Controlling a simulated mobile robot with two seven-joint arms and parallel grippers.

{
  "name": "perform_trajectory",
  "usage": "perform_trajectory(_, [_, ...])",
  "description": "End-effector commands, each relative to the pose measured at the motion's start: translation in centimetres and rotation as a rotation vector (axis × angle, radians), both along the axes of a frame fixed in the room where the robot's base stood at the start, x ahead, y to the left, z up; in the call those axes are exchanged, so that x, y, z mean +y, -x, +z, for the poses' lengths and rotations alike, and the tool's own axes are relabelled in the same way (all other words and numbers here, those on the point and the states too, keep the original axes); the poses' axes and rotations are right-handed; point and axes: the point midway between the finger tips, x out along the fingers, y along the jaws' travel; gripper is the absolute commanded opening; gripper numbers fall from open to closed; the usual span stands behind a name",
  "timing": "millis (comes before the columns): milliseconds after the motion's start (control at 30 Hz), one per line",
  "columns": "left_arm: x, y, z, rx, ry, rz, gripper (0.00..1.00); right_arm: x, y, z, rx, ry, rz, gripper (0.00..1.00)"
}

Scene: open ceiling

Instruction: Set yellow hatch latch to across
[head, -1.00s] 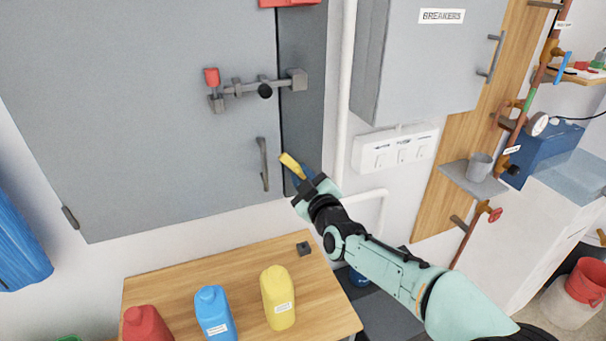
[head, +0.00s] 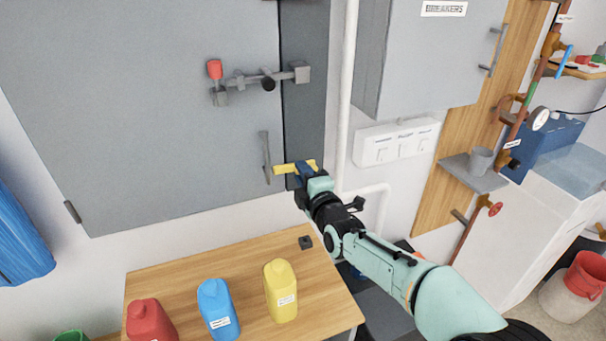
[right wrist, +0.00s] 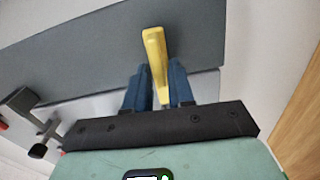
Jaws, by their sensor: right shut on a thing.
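The yellow latch (head: 287,168) sits at the lower right edge of the grey hatch door (head: 150,110). It lies roughly level in the head view, its left end over the door and its right end on the dark frame strip (head: 306,90). My right gripper (head: 304,172) is shut on the latch. In the right wrist view the yellow latch (right wrist: 155,55) stands between the two blue fingers of my right gripper (right wrist: 158,85), which partly hide its near end. My left gripper is not in view.
A grey door handle (head: 265,157) is just left of the latch. A sliding bolt with a red-tipped lever (head: 215,70) is above. Red, blue and yellow bottles (head: 281,290) stand on the wooden table (head: 235,255) below. A breaker box (head: 425,60) hangs at right.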

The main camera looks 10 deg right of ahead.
Motion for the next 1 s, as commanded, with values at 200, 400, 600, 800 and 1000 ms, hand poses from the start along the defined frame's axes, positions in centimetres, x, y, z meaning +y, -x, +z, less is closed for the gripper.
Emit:
perform_trajectory(200, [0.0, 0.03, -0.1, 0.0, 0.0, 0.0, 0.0, 0.05, 0.0, -0.06, -0.013, 0.063, 0.001, 0.0])
perform_trajectory(400, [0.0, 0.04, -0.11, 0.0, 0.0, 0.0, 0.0, 0.02, -0.01, -0.09, -0.017, 0.082, 0.001, 0.0])
perform_trajectory(600, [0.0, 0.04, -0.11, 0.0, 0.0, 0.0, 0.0, 0.02, -0.01, -0.1, -0.016, 0.083, 0.001, 0.0])
perform_trajectory(800, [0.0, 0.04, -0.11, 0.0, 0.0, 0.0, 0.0, 0.01, -0.01, -0.11, -0.016, 0.083, 0.001, 0.36])
perform_trajectory(1000, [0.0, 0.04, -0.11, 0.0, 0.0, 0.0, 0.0, 0.01, 0.0, -0.12, -0.016, 0.081, 0.001, 0.36])
